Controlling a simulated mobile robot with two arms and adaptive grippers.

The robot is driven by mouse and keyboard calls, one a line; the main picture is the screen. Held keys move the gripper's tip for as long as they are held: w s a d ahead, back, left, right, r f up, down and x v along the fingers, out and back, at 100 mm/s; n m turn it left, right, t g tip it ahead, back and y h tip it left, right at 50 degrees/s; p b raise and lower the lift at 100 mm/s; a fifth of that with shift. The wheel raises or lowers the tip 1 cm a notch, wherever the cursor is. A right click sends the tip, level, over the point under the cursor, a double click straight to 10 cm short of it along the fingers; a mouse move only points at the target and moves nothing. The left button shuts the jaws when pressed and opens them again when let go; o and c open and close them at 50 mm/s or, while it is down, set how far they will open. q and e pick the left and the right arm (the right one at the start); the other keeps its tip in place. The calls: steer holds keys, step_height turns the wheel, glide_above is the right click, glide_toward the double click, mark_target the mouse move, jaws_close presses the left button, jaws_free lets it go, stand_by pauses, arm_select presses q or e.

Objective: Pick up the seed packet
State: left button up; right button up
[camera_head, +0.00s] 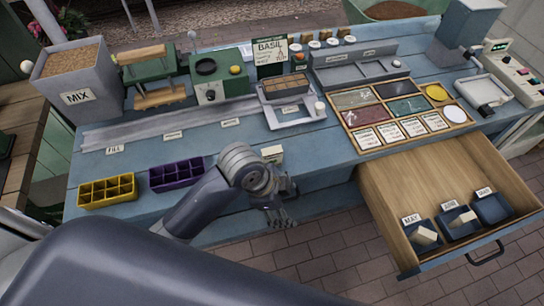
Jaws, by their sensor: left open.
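Several flat packets in dark green, dark and red (401,107) lie in the wooden tray (463,121) on the right of the blue bench, with white labelled cards in front. A card reading BASIL (270,50) stands upright at the back middle. Which one is the seed packet I cannot tell. My left gripper (277,217) is open and empty, in front of the bench's front edge, left of the tray and apart from it. My right gripper is out of view.
Yellow (107,191) and purple (176,174) cell trays lie at the front left. A MIX bin (80,97) stands behind them. Brick floor is free between gripper and drawer.

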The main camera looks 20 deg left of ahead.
arm_select(q)
steer(key=w+r+m, duration=0.1)
steer(key=w+m, duration=0.2)
steer(key=m, duration=0.1)
step_height(320, 180, up, 7)
steer(key=m+g+y, duration=0.3)
steer(key=m+y, duration=0.1)
steer(key=m, duration=0.6)
glide_above(272, 151)
steer(key=shift+s+d+r, duration=0.1)
steer(key=shift+d+r, duration=0.1)
steer(key=shift+d, duration=0.05)
steer(key=shift+a+f, duration=0.1)
steer(key=shift+a, duration=0.05)
step_height(272, 151, down, 5)
steer(key=shift+f+p, duration=0.1)
steer(key=shift+p, duration=0.3)
steer(key=f+p, duration=0.1)
steer(key=f, duration=0.3)
steer(key=shift+a, duration=0.2)
steer(key=shift+w+f, duration=0.2)
steer(key=shift+f, duration=0.35)
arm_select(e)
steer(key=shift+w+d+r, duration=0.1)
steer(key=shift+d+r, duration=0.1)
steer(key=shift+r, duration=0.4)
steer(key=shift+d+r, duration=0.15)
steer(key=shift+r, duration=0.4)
